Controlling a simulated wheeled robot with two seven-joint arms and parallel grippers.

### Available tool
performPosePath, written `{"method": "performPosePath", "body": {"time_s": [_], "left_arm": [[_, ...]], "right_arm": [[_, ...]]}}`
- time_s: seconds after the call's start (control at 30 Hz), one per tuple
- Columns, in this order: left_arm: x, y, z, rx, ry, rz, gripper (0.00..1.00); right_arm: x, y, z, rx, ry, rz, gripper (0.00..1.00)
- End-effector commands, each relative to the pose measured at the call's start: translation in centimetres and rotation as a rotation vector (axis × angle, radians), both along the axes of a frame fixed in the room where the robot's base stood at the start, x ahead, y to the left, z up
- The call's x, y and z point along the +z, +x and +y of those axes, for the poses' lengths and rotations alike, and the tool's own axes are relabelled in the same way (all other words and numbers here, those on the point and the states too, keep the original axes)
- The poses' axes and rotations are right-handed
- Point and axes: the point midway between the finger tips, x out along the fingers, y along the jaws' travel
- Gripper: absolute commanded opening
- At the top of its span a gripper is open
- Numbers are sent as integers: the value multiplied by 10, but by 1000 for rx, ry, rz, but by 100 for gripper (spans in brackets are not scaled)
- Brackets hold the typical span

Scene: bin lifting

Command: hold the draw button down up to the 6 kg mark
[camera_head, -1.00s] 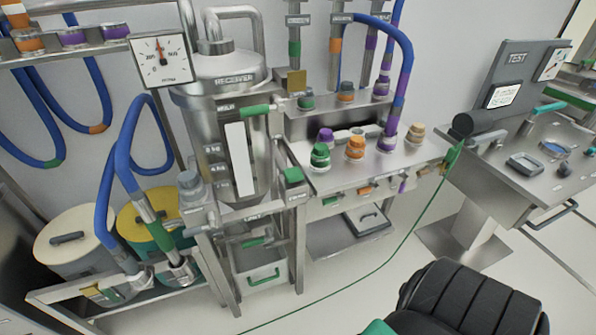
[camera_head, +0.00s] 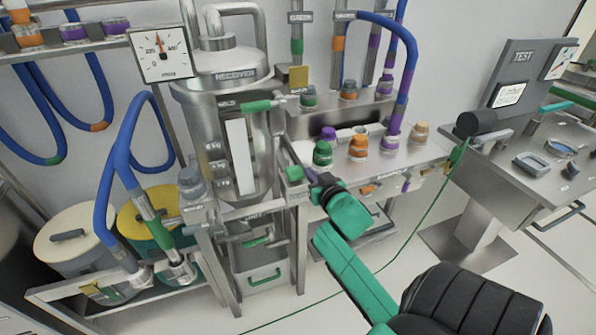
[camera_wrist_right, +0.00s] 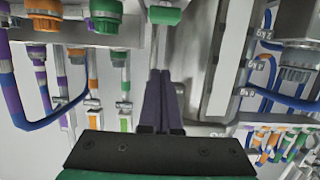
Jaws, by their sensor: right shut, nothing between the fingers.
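The receiver (camera_head: 262,155) is a steel vessel with a pale vertical sight strip (camera_head: 238,158). Small kg marks (camera_head: 214,165) run beside the strip; I cannot make out a fill level in it. A green block-shaped button (camera_head: 294,173), which looks like the draw button, sits right of the vessel. In the right wrist view the green button (camera_wrist_right: 165,15) is at the top centre. My right gripper (camera_head: 309,177) is shut and empty, close to the button's right side. Its dark fingers (camera_wrist_right: 163,88) point toward the button with a gap in the picture. My left gripper is not in view.
A dial gauge (camera_head: 161,54) hangs left of the receiver. A bench (camera_head: 325,180) with green, orange and purple capped fittings stands close to the right of my gripper. Blue hoses (camera_head: 130,140) loop at left. A test table (camera_head: 500,180) stands at right, with clear floor before it.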

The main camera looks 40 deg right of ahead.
Motion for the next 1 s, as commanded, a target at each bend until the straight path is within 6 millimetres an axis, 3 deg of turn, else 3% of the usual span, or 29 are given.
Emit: {"method": "performPosePath", "body": {"time_s": [0.17, 0.6, 0.77, 1.0], "left_arm": [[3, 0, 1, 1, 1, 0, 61], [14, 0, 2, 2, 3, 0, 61], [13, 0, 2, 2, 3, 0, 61], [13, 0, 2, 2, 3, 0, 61]], "right_arm": [[-2, 12, -3, 2, -1, -1, 0], [-25, 96, -33, 0, -1, 0, 0], [-56, 92, -32, 0, 2, 3, 0], [-65, 92, -31, 2, 0, 0, 0]]}}
